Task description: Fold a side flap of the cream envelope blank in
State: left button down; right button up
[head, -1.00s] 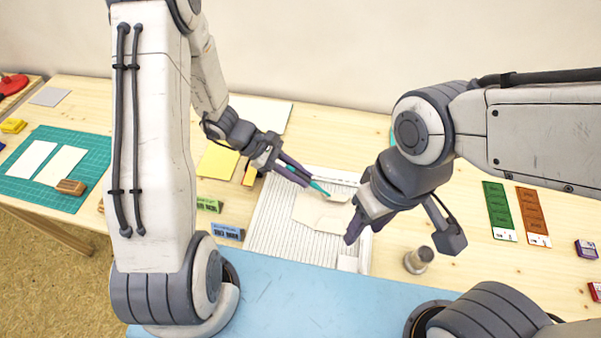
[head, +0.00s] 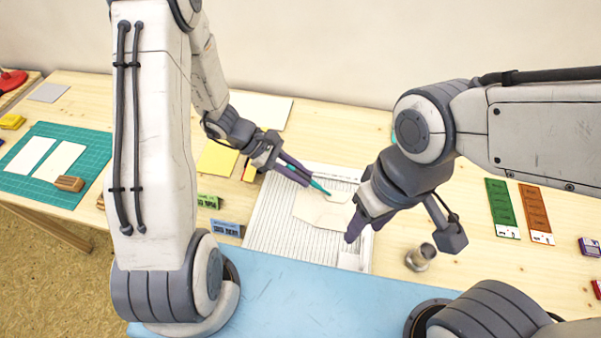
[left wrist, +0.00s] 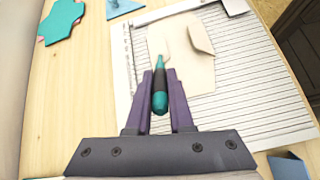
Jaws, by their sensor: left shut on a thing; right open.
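The cream envelope blank (head: 318,210) lies on the white grooved board (head: 268,222) and also shows in the left wrist view (left wrist: 185,78). There, one flap (left wrist: 201,38) at its far right stands tilted up. My left gripper (head: 306,178) is shut on a slim teal tool with a dark grip (left wrist: 160,86). The tool's tip (head: 326,192) is over the blank's far part; I cannot tell whether it touches the paper. My right gripper (head: 354,226) is open and empty beside the blank's right edge, hiding part of that side.
A small metal-topped cylinder (head: 420,257) stands right of the board. A white block (head: 350,261) is at the board's near right corner. A green cutting mat (head: 85,180) lies farther left.

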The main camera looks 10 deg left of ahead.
pick_arm(q)
jog(key=shift+r+p, duration=2.8)
jog(key=shift+r, duration=0.7)
